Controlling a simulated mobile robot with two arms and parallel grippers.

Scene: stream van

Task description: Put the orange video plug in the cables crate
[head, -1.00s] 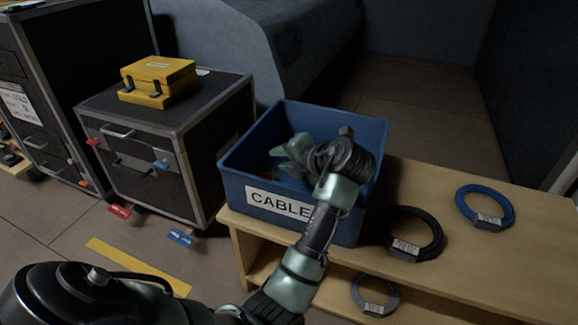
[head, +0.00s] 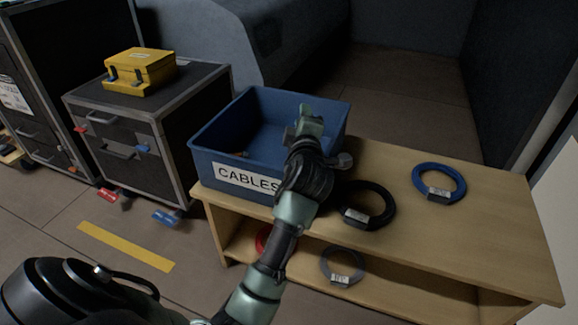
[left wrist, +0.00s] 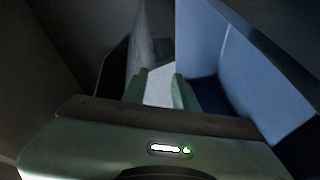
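The blue cables crate (head: 205,150), labelled "CABLES", stands on the left end of the wooden bench. A small orange-brown bit (head: 243,154) shows low inside it, partly hidden by the front wall; it is too small to tell for sure that it is the orange video plug. My left gripper (head: 309,112) is at the crate's right side, its fingers pointing away from me. My right gripper is not in view.
A black cable coil (head: 368,207) and a blue coil (head: 440,183) lie on the bench top (head: 480,230). A red coil (head: 263,240) and a grey coil (head: 342,266) are on the lower shelf. A black case (head: 140,130) with a yellow box (head: 140,70) stands left.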

